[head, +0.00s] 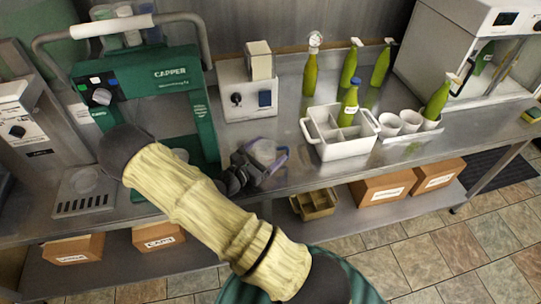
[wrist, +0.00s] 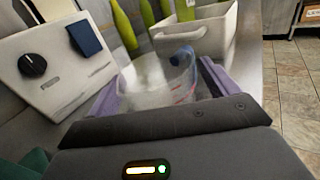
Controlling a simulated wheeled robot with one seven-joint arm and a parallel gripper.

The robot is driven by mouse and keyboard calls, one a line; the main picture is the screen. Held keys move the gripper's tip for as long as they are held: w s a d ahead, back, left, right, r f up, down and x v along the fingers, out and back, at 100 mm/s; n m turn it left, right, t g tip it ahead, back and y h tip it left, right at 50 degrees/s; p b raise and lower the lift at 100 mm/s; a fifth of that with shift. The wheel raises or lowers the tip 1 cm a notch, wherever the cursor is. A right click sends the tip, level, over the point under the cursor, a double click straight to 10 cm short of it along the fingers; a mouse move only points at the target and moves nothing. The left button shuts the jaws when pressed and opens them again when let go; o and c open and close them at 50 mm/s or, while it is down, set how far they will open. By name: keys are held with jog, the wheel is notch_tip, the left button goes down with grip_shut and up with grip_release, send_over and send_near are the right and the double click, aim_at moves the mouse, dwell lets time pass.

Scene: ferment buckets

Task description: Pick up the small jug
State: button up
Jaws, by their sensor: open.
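The small jug (wrist: 155,82) is clear, with red markings on its side and a blue part at its rim. It stands upright on the steel counter and also shows in the head view (head: 264,151), partly hidden by my gripper. My gripper (wrist: 160,92) is open, with one purple finger on each side of the jug. In the head view my gripper (head: 268,163) is low at the counter's front edge. I cannot tell whether the fingers touch the jug.
A green capper (head: 160,75) stands left of the jug. A white box with a knob (head: 247,100) is behind it. A white divided caddy (head: 338,148) holding a green bottle (head: 349,98) is to the right, with cups (head: 389,122) beside it. More green bottles (head: 310,75) stand behind.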

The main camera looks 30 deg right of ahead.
dwell(0.4)
jog(key=c, duration=1.1)
jog(key=shift+o, duration=0.2)
notch_tip(320, 180, up, 10)
dwell(0.4)
